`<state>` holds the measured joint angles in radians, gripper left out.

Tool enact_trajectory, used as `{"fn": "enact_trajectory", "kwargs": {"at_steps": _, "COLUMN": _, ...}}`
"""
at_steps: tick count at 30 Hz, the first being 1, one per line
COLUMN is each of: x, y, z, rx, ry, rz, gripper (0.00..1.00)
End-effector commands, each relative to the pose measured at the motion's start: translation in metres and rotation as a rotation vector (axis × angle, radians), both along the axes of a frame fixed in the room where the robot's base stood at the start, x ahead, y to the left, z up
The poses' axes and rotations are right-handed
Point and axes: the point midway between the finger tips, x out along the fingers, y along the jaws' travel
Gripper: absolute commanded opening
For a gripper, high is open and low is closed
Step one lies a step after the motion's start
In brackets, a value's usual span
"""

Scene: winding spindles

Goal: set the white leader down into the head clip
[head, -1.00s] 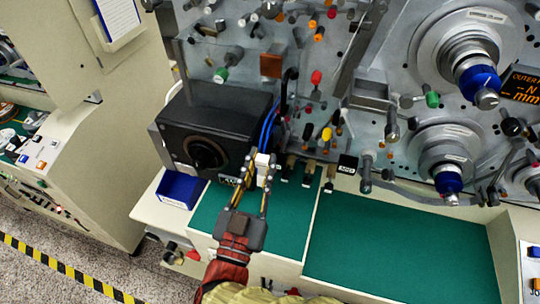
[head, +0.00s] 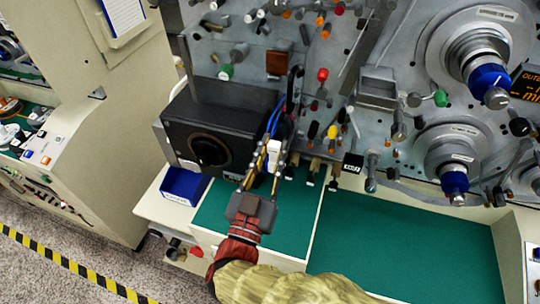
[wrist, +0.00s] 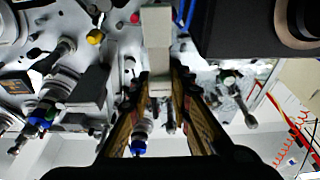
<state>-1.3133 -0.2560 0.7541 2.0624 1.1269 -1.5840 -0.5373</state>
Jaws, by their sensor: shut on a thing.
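The white leader (head: 274,156) is a pale upright block-like piece at the tips of my gripper (head: 270,152), just right of the black box. My gripper is shut on it. In the wrist view the leader (wrist: 158,48) runs upright between the two gold-and-black fingers of my gripper (wrist: 160,80). A row of small tan and dark clips (head: 313,168) stands right of the leader, at the back of the green mat. I cannot tell which is the head clip, or whether the leader touches one.
The black box (head: 216,128) with a round knob stands close left of my gripper. Blue cables (head: 273,122) hang right behind it. A blue bin (head: 185,186) sits front left. The green mat (head: 405,232) is clear. Pegs and spindles (head: 455,180) stick out of the grey panel.

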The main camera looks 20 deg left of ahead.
Motion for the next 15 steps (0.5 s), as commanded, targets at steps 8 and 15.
{"fn": "enact_trajectory", "kwargs": {"at_steps": 8, "x": 0.021, "y": 0.002, "z": 0.000, "rx": 0.001, "ry": 0.000, "rz": -0.002, "gripper": 0.06}}
{"fn": "enact_trajectory", "kwargs": {"at_steps": 15, "x": 0.038, "y": 0.004, "z": 0.000, "rx": 0.002, "ry": 0.000, "rz": -0.003, "gripper": 0.06}}
